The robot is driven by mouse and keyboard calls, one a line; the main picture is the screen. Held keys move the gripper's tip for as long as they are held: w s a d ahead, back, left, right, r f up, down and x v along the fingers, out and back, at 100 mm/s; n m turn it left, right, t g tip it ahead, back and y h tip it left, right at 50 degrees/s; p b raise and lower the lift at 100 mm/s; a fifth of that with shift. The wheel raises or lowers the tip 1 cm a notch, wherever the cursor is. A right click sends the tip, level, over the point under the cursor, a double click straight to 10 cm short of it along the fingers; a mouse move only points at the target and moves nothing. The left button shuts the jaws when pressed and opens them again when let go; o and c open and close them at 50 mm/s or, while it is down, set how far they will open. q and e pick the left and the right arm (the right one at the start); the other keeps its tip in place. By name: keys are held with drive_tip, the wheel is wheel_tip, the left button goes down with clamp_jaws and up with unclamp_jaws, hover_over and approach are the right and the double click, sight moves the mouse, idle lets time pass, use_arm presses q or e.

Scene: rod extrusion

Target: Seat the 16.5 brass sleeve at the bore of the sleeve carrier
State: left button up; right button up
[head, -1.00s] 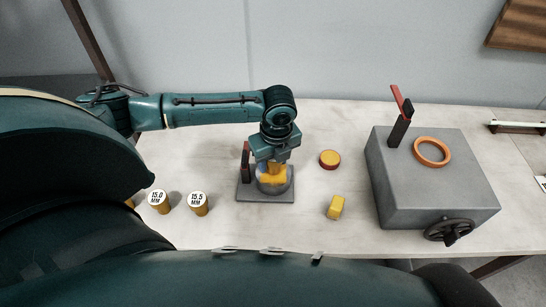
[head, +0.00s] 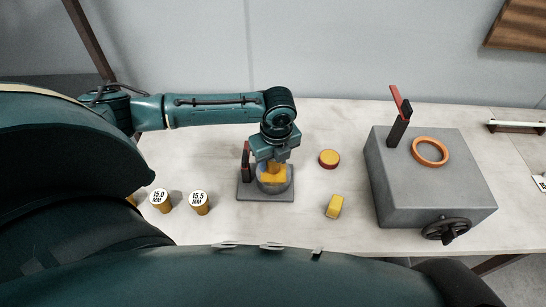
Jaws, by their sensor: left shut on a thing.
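My left gripper (head: 272,167) points down over the sleeve carrier (head: 249,193), a grey plate with a round grey cup and a dark upright lever. The gripper is shut on a yellow brass piece (head: 273,178), which appears to be the brass sleeve. This piece sits at the mouth of the cup, within its rim as seen from above. Its size label does not show, and the cup and fingers hide how deep it sits. My right gripper is not in view.
Brass sleeves marked 15.0 (head: 159,201) and 15.5 (head: 199,203) stand to the left. A red-rimmed yellow disc (head: 329,158) and a yellow block (head: 334,206) lie right of the carrier. A grey box (head: 430,190) with an orange ring (head: 430,151), red-handled lever and handwheel stands further right.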

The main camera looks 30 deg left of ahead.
use_arm(q)
drive_tip(key=shift+f, duration=0.45)
idle(0.7)
drive_tip(key=shift+f+b, duration=0.4)
drive_tip(key=shift+f, duration=0.05)
drive_tip(key=o, duration=1.3)
drive_tip(key=shift+c, duration=0.2)
